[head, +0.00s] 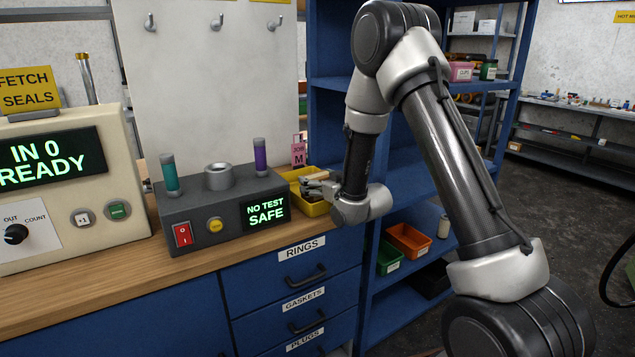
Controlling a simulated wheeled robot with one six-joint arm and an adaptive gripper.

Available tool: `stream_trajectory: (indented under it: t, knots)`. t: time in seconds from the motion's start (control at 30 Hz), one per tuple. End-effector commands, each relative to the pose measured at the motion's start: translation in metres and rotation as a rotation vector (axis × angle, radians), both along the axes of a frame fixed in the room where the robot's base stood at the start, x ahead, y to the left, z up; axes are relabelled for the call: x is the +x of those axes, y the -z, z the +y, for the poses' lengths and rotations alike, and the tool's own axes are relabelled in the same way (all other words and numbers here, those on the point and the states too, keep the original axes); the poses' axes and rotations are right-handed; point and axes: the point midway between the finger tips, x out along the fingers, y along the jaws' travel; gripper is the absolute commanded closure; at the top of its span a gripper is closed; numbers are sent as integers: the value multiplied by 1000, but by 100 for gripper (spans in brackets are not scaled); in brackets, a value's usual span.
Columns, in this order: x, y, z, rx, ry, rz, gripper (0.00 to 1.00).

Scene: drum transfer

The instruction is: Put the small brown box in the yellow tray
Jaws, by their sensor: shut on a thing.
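The yellow tray (318,209) sits on the wooden bench, right of the dark grey test unit and near the bench's right end. My gripper (309,186) reaches in from the right, its fingers over the tray. It is shut on a small brown thing (317,176), which looks like the small brown box; the fingers and wrist hide most of it. I cannot tell whether the box touches the tray floor.
The grey test unit (222,212), with teal and purple posts, stands close left of the tray. A pink tag (299,150) stands behind it. A cream counter unit (70,180) is at left. Blue shelving (335,100) rises behind my arm, with orange and green bins low down.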

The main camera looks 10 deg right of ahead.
Motion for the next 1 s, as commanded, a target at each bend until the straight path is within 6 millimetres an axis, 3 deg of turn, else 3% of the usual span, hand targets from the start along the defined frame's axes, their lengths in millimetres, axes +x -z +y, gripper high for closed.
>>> stream_trajectory:
  t: [0.33,0.37,0.47,1.0]
  knots:
    - [-2,14,0,-3,-1,14,51]
    - [-2,15,0,-3,-1,16,18]
    - [-3,16,0,-3,0,18,0]
    - [-3,11,0,-2,-1,21,0]
